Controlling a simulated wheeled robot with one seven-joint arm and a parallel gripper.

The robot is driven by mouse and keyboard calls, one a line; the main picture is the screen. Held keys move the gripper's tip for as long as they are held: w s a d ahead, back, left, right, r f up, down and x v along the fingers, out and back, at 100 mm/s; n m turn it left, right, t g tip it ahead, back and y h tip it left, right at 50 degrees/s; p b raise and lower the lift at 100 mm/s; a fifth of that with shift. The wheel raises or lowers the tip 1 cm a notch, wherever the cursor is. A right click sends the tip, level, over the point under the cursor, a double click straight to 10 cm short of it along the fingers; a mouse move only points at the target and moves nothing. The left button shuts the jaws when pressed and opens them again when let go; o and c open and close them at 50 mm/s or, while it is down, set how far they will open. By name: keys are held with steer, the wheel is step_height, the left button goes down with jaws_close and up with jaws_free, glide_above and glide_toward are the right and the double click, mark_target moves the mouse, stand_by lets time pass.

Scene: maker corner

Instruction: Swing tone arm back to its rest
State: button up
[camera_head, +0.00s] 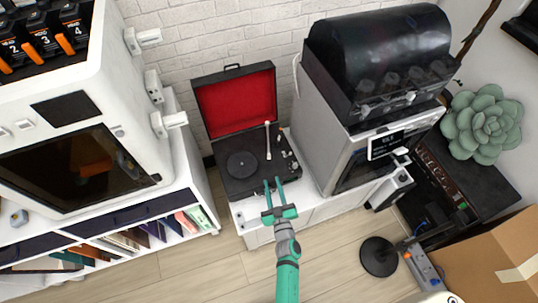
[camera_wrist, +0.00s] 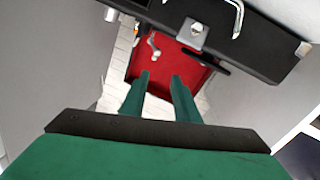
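A black record player (camera_head: 232,188) stands on a white cabinet, its red-lined lid (camera_head: 236,101) open at the back. Its dark round platter (camera_head: 241,164) is at the left of the deck. The thin pale tone arm (camera_head: 267,140) lies right of the platter, running front to back; whether it sits in its rest is too small to tell. My gripper (camera_head: 272,181) is at the deck's front edge, in front of the tone arm, with its green fingers apart and empty. In the wrist view the open fingers (camera_wrist: 160,76) point toward the red lining (camera_wrist: 172,62).
A white cabinet with a dark window (camera_head: 80,165) stands at the left. A grey machine with a black cover (camera_head: 375,60) stands close at the right. A plant (camera_head: 484,124) and a cardboard box (camera_head: 490,265) are farther right.

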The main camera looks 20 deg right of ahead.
glide_toward(269, 156)
steer(key=shift+w+r, duration=0.2)
steer(key=shift+w, duration=0.05)
steer(key=w, duration=0.3)
steer(key=w+d, duration=0.1)
steer(key=w, duration=0.5)
steer(key=shift+d, duration=0.25)
steer(key=shift+w+a, duration=0.1)
steer(key=shift+w, duration=0.3)
steer(key=shift+w, duration=0.1)
jaws_close()
